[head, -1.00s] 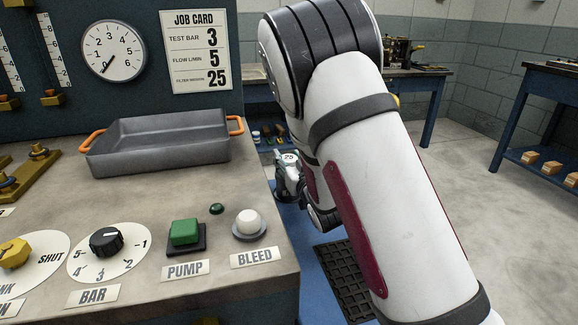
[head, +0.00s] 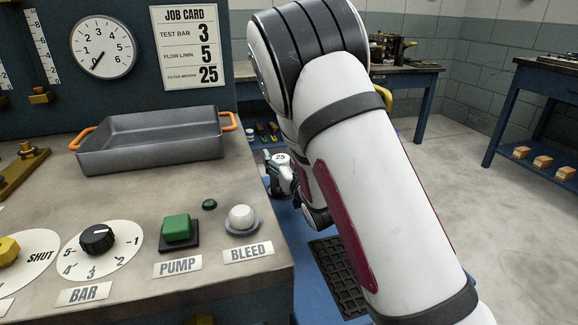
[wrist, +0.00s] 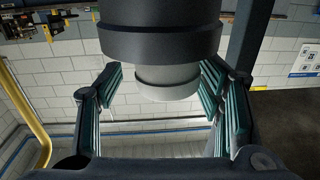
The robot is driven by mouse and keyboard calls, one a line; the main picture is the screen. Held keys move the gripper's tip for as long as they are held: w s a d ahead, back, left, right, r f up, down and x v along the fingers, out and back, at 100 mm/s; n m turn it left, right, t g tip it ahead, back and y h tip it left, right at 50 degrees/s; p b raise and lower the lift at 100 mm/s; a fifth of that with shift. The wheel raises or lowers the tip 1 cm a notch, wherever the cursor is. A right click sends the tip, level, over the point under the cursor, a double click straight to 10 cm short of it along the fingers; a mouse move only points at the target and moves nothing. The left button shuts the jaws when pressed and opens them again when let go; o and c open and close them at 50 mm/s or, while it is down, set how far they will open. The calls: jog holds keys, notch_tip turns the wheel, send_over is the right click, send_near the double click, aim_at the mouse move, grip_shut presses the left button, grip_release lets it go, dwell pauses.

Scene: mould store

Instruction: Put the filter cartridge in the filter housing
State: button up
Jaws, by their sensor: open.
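A white round top marked 25 (head: 280,158) shows beyond the bench's right edge, small and partly hidden by my arm. It looks like the filter cartridge. My gripper (wrist: 162,84) is open in the wrist view. Its teal-padded fingers stand on either side of a pale cylinder end (wrist: 168,92), with gaps visible. This end joins a wider dark cylinder (wrist: 160,42); I cannot tell whether that is the cartridge's body or a holder. I cannot make out the filter housing for certain in either view.
The bench holds a grey tray (head: 150,160) with orange handles, a green pump button (head: 177,228), a white bleed button (head: 241,217) and a black bar knob (head: 97,239). A blue table (head: 540,100) stands at right, with clear floor before it. A yellow rail (wrist: 28,105) shows at left.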

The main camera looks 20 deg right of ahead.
jog(key=s+p, duration=0.6)
jog(key=s, duration=0.6)
jog(key=shift+d, duration=0.45)
jog(key=shift+r, duration=0.1)
jog(key=s+r+g, duration=0.4)
jog(key=s+g, duration=0.2)
jog(key=s, duration=0.7)
jog(key=s+r+g+h, duration=0.1)
jog(key=s+r+g, duration=0.3)
jog(key=s, duration=1)
jog(key=s+a+r+g, duration=0.1)
jog(key=s+r+g, duration=0.3)
jog(key=s, duration=1)
jog(key=g, duration=0.3)
jog(key=shift+r+m+g+h, duration=0.3)
jog(key=shift+r+m+g, duration=0.1)
